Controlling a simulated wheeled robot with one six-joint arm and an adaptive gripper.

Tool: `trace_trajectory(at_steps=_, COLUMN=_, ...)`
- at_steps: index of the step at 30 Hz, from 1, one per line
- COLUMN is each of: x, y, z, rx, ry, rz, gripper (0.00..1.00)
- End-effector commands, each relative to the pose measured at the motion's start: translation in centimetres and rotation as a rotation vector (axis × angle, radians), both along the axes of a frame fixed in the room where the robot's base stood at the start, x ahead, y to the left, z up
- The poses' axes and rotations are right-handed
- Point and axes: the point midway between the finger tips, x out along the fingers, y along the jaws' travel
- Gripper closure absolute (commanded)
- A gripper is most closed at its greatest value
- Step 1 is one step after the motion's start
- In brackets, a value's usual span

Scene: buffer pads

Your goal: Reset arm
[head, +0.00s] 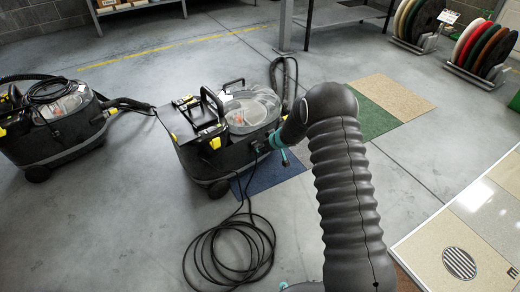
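My arm (345,185), in a dark ribbed cover, rises from the bottom of the head view and bends over at the top towards the left. At its far end a small dark and teal part (278,142) shows in front of a black cleaning machine (205,150). This looks like my gripper, partly hidden by the arm's bend. Its fingers are too small to make out, so I cannot tell whether it is open, shut or touching the machine.
A black cable (232,250) lies coiled on the grey floor in front of the machine. A second machine (50,130) stands at the left. Green (372,118) and beige (395,95) mats lie behind my arm. Racks of round pads (483,50) stand back right. A pale platform (470,235) is at right.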

Motion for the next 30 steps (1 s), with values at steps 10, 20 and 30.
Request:
trace_trajectory(at_steps=10, x=-2.5, y=-2.3, z=4.1, rx=-0.001, ry=-0.001, rz=-0.001, gripper=0.34)
trace_trajectory(at_steps=20, x=-3.1, y=-2.7, z=4.8, rx=-0.004, ry=-0.003, rz=0.006, gripper=0.34)
trace_trajectory(at_steps=30, x=-3.5, y=-8.1, z=2.2, rx=-0.263, ry=-0.040, rz=-0.040, gripper=0.34)
